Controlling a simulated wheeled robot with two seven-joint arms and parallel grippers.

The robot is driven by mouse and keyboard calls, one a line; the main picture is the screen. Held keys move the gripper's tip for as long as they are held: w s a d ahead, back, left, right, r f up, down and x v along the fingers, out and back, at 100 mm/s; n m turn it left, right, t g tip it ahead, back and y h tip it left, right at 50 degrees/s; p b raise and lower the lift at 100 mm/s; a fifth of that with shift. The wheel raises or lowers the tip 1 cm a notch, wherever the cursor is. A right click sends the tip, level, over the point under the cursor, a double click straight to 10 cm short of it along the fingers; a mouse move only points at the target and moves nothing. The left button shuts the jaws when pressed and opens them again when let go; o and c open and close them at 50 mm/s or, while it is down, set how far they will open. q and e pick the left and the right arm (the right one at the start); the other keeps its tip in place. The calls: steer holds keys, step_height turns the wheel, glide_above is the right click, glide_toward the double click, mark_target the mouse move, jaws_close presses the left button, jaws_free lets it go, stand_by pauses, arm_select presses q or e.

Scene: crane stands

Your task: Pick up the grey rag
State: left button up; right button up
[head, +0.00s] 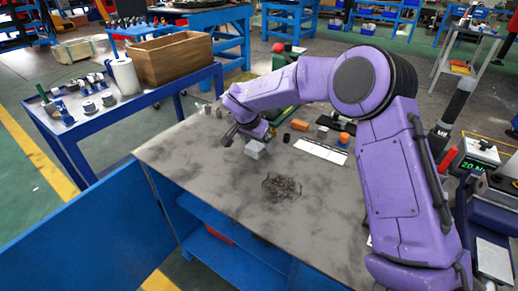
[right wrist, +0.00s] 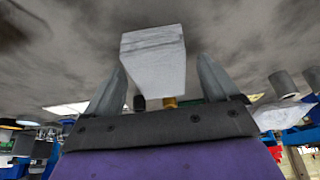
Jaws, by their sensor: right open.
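The grey rag (head: 256,149) looks like a light grey, folded, block-like bundle on the grey worktable (head: 190,160). In the right wrist view the rag (right wrist: 153,55) lies between the two fingers, with a gap on each side. My right gripper (head: 250,137) is open right at the rag, its fingers on either side; the arm reaches in from the right. It also shows in the right wrist view (right wrist: 160,75). The rag's far side is hidden. My left gripper is not in view.
A dark tangled patch (head: 282,188) lies nearer on the table. A blue bench with a brown box (head: 172,58) stands at the left. The table's left part is clear.

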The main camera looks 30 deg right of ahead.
steer(key=c, duration=1.1)
